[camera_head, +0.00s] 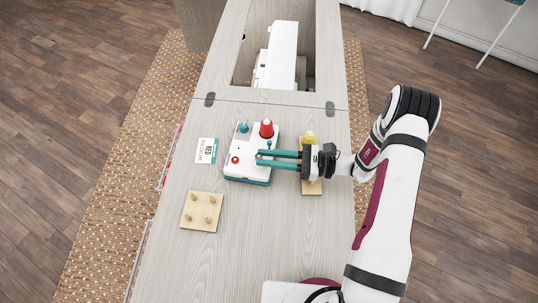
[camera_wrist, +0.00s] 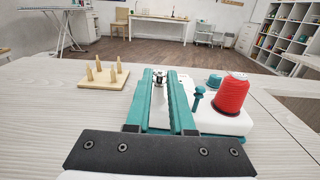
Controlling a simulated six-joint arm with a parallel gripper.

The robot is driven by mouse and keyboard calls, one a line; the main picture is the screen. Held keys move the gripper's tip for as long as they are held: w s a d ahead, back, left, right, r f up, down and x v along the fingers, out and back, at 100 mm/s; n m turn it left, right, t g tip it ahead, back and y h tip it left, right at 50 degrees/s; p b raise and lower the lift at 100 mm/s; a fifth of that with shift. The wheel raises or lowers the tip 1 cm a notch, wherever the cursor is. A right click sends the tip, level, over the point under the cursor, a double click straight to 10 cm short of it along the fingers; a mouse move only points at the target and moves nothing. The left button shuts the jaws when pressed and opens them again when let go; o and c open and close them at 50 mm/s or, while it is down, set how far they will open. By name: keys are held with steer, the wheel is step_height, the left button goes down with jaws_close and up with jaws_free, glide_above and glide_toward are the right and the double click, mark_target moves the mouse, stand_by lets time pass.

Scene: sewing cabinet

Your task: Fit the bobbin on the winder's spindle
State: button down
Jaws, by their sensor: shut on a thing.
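The winder (camera_head: 250,137) is a white box with a teal base on the table, and its white body also shows in the wrist view (camera_wrist: 222,122). A red thread spool (camera_head: 267,129) stands on it, with a teal knob and a red button. My gripper (camera_head: 258,157) reaches over the winder from the right, its teal fingers nearly together. In the wrist view a small silvery piece, apparently the bobbin (camera_wrist: 159,76), sits between the fingertips.
A wooden board with several pegs (camera_head: 202,211) lies front left. A card (camera_head: 207,150) lies left of the winder. A yellow spool (camera_head: 309,137) and another wooden board (camera_head: 311,187) are partly hidden by my gripper. An opening with a white machine (camera_head: 281,55) is behind. The front table is clear.

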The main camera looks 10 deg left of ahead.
steer(key=c, duration=0.7)
jaws_free()
steer(key=shift+d, duration=0.1)
steer(key=d, duration=1.5)
steer(key=shift+s+d, duration=0.15)
steer(key=shift+d, duration=0.15)
